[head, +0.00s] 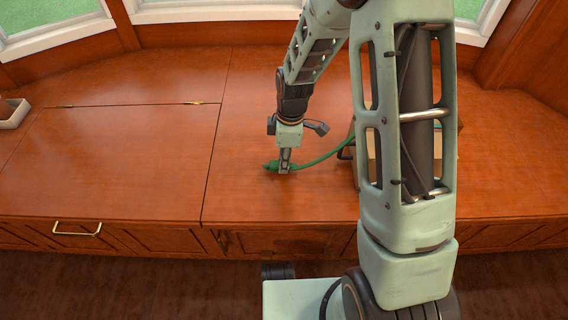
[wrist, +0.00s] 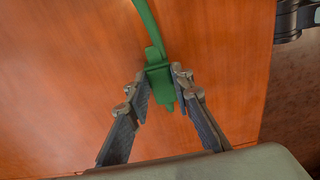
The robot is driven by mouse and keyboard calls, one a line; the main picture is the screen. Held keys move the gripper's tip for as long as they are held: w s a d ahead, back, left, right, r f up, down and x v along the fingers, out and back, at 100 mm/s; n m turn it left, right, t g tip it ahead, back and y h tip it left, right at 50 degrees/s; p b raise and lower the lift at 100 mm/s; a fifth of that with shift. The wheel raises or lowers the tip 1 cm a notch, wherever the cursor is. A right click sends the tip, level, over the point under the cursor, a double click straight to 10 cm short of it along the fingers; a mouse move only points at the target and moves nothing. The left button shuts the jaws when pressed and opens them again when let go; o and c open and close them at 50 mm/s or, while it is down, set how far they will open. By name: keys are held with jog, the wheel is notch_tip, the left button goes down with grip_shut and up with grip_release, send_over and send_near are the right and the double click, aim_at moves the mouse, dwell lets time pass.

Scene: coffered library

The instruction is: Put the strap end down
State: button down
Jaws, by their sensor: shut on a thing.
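The green strap end (head: 271,166) is at my gripper's fingertips, low over the wooden bench top in the head view. In the wrist view the strap end (wrist: 160,84) is a green block with a narrower tip, between the two fingers. My gripper (head: 285,168) points down and is shut on it; its fingers also show in the wrist view (wrist: 160,88). The green strap (head: 325,157) curves from the strap end to the right, toward a box. I cannot tell whether the strap end touches the wood.
A brown box (head: 366,160) stands on the bench top (head: 270,205), mostly hidden behind my arm. A hinged lid panel (head: 110,160) lies flat at left, with a brass handle (head: 77,229) on the front below. A pale tray (head: 12,113) sits at far left. The wood left of my gripper is clear.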

jog(key=shift+f, duration=0.55)
jog(key=shift+f, duration=0.2)
jog(key=c, duration=1.7)
grip_release()
jog(key=shift+r, duration=0.1)
jog(key=r+p, duration=0.1)
jog(key=r, duration=0.3)
jog(key=r+p, duration=0.1)
jog(key=r, duration=0.3)
jog(key=d+r+p, duration=0.1)
jog(key=r, duration=0.3)
jog(key=shift+r+p, duration=0.1)
jog(key=shift+p, duration=0.2)
